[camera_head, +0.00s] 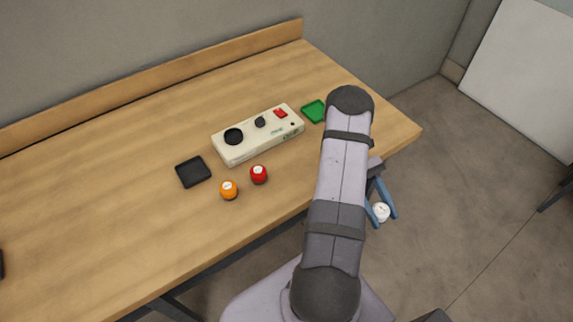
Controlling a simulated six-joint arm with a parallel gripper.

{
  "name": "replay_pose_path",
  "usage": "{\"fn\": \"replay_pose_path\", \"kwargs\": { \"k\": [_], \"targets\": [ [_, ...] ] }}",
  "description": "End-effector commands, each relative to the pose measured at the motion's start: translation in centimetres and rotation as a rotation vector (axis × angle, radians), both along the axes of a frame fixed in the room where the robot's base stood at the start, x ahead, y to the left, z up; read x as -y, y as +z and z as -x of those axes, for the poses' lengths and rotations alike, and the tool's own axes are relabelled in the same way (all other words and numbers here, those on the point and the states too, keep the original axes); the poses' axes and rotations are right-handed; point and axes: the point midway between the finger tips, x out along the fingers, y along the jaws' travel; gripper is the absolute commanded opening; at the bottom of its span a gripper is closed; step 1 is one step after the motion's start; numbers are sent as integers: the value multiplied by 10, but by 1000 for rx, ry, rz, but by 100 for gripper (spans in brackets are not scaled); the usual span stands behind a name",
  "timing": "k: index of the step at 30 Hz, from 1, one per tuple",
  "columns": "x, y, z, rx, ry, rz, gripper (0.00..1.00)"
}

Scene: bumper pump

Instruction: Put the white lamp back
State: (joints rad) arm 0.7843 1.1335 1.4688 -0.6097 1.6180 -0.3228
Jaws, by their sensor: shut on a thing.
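The white lamp (381,211) is a small round white piece, held out past the right front edge of the table. My gripper (380,214) has its blue fingers shut on the white lamp. My arm hides part of the gripper's wrist. A cream-coloured pump box (240,151) stands on the table, left of my arm. Its top has a large dark round opening (233,136), a smaller dark round knob (260,122) and a red part (281,113).
An orange ball-like lamp (229,190) and a red one (259,175) sit in front of the box. A black square tray (193,172) lies left of them. A green tray (313,111) lies right of the box. The table's left half (90,200) is mostly clear.

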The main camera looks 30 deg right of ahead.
Motion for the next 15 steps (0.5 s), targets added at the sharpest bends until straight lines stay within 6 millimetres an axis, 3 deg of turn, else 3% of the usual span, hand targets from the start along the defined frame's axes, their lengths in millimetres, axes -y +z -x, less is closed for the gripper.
{"fn": "replay_pose_path", "kwargs": {
  "k": [3,8,15],
  "targets": [
    [-36,-9,-13,1,-242,0,12],
    [-78,-10,-44,0,-556,0,12],
    [-126,0,-107,2,-1011,0,12]
  ]
}}
